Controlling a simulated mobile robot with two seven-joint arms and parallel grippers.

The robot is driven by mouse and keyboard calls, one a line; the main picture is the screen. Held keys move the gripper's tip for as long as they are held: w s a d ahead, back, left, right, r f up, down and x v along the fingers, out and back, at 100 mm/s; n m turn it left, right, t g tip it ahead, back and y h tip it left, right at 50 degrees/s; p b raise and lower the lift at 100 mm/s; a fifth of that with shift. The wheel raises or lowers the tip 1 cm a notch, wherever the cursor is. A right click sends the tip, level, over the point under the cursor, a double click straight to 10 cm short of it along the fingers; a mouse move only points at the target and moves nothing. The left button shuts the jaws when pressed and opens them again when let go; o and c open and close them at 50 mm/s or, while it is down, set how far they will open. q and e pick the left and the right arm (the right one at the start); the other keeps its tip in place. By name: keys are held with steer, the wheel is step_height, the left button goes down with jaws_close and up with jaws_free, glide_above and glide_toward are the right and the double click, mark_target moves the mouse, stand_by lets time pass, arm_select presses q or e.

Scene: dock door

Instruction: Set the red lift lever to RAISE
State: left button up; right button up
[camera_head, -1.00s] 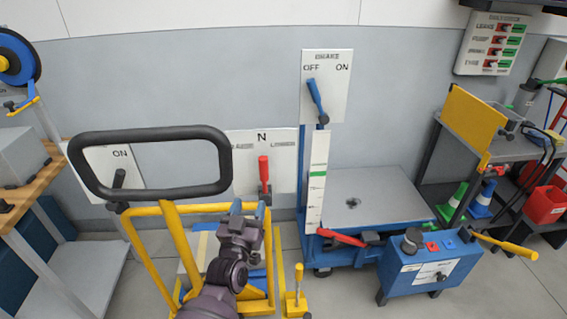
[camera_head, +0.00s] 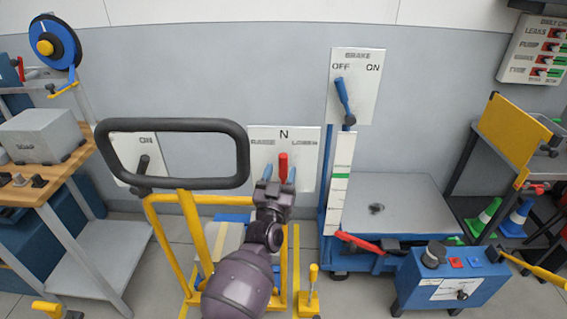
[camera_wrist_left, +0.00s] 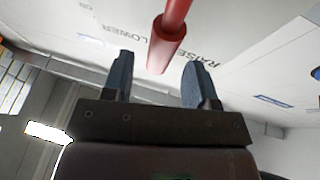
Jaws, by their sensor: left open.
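The red lift lever (camera_head: 283,162) stands upright under the N mark on a white panel (camera_head: 258,150), between RAISE on the left and LOWER on the right. My left gripper (camera_head: 280,176) is open in front of it, its blue fingers on either side of the lever's line. In the left wrist view the red lever (camera_wrist_left: 168,40) comes down from the top, its end between and just beyond the open fingertips (camera_wrist_left: 157,75), with visible gaps to both. The lever's lower part is hidden behind my gripper in the head view. My right gripper is not in view.
A yellow cart's black handle loop (camera_head: 172,122) rises just left of my arm. A blue lift with a grey platform (camera_head: 385,205) and a blue brake lever (camera_head: 344,98) stands to the right. A wooden bench (camera_head: 50,182) is at the left.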

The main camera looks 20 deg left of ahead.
mark_target(282, 167)
arm_select(q)
steer(key=shift+x, duration=1.65)
steer(key=shift+c, duration=0.2)
jaws_close()
